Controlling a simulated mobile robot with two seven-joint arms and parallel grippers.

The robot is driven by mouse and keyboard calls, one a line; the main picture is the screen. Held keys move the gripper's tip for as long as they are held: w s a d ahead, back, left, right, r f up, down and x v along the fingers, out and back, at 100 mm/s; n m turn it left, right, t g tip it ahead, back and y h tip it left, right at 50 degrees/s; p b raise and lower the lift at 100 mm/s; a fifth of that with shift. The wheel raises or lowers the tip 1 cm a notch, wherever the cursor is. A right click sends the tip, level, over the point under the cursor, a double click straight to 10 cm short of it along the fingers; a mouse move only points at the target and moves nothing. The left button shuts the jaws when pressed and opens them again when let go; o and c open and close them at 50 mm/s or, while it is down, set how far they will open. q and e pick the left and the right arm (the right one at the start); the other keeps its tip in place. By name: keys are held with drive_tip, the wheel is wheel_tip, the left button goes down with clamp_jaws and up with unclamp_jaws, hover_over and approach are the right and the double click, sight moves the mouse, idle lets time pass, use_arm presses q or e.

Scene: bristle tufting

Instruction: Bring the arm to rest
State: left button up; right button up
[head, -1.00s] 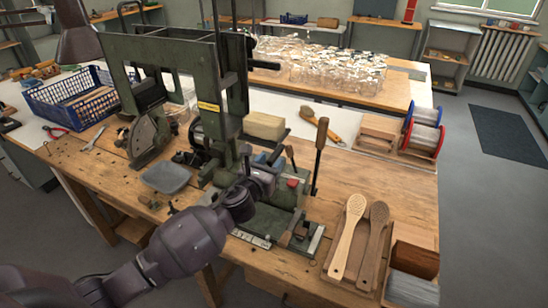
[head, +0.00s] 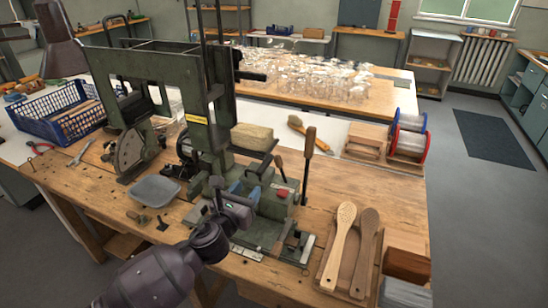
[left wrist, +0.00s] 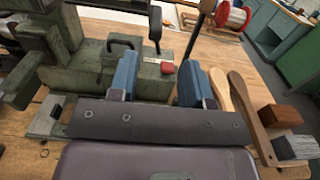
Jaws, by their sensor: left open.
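My left gripper (head: 242,192) is at the front of the green tufting machine (head: 205,110), with its arm coming in from the lower left. In the left wrist view its two blue fingers (left wrist: 158,82) stand wide apart with nothing between them. Beyond them are the machine's green base (left wrist: 85,70) and a red button (left wrist: 167,68). The red button also shows in the head view (head: 283,192). My right gripper is not in view.
Two wooden brush bodies (head: 350,245) lie in a tray at the front right, beside dark and grey blocks (head: 405,265). Wire spools (head: 410,135) stand behind. A grey dish (head: 155,190) and a blue crate (head: 60,110) are on the left. An upright lever (head: 308,165) rises near the gripper.

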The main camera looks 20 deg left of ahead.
use_arm(q)
drive_tip(key=s+a+f+n+g, duration=0.1)
drive_tip(key=s+f+n, duration=0.5)
drive_tip(key=n, duration=0.6)
drive_tip(key=s+a+f+n+g+y, duration=0.1)
drive_tip(key=s+f+n+g, duration=0.2)
drive_tip(key=s+f+n, duration=0.3)
drive_tip(key=s+a+f+n+g, duration=0.1)
drive_tip(key=s+f+n+g, duration=0.1)
drive_tip(key=s+f+n, duration=0.4)
drive_tip(key=s+n, duration=0.5)
drive_tip(key=n, duration=0.6)
drive_tip(key=shift+s+a+f+n+y, duration=0.2)
drive_tip(key=shift+s+a+n+y, duration=0.1)
drive_tip(key=shift+s+n+y, duration=0.1)
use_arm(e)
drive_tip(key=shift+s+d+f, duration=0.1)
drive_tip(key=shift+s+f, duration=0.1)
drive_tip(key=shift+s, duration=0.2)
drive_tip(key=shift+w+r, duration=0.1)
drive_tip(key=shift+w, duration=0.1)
